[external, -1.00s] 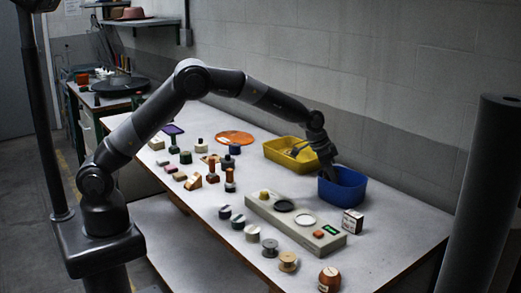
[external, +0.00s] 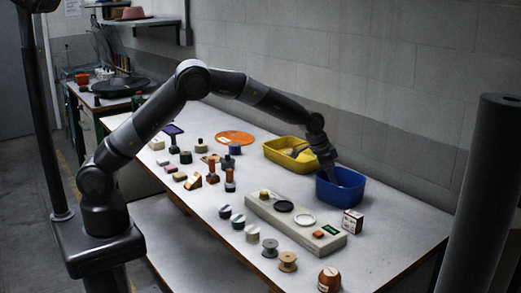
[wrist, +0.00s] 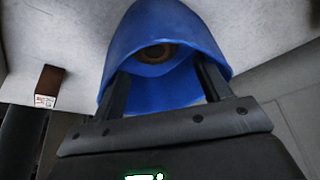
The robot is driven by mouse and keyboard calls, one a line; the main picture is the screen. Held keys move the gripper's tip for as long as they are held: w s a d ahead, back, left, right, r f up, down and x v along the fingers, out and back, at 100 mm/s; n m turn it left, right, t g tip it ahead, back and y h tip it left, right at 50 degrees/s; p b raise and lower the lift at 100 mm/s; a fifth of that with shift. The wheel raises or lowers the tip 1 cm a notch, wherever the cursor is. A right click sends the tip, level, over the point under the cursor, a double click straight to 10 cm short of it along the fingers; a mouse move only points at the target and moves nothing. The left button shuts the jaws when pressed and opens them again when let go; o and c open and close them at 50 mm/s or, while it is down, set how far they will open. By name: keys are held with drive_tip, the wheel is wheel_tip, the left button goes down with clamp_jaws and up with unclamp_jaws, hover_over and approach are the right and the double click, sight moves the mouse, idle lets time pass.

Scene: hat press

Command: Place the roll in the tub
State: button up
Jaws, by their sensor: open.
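The blue tub (external: 341,190) stands on the table at the right, beside the yellow tub. In the wrist view the tub (wrist: 160,95) fills the upper middle, seen from above. A round brownish roll (wrist: 156,53) lies inside it at the bottom, partly in shadow. My gripper (external: 328,172) is at the tub, and its fingers reach down into the tub's opening. In the wrist view my gripper (wrist: 163,82) has its two fingers spread wide with nothing between them. The roll is apart from the fingers and is hidden by the tub wall in the external view.
A yellow tub (external: 276,153) with something yellow in it stands to the left. A long beige panel (external: 284,220) with round discs lies in front. A small box (external: 352,222) sits to the right. Several spools, stamps and small blocks cover the table's left and front.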

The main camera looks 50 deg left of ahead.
drive_tip(key=v, duration=1.3)
drive_tip(key=s+a+r+n, duration=0.2)
drive_tip(key=s+a+r, duration=0.55)
drive_tip(key=a, duration=0.25)
drive_tip(key=s+a+r+n+t, duration=0.15)
drive_tip(key=s+a+r, duration=0.35)
drive_tip(key=s+a, duration=0.5)
drive_tip(key=s+a+f+n, duration=0.1)
drive_tip(key=s+a, duration=0.1)
drive_tip(key=s, duration=0.6)
drive_tip(key=s+a+f+n+y, duration=0.1)
drive_tip(key=s+a+f, duration=0.1)
drive_tip(key=s, duration=0.6)
drive_tip(key=s+a+f+n+y, duration=0.1)
drive_tip(key=s+a+f, duration=0.1)
drive_tip(key=s, duration=0.6)
drive_tip(key=shift+a+f, duration=0.25)
drive_tip(key=shift+a, duration=0.65)
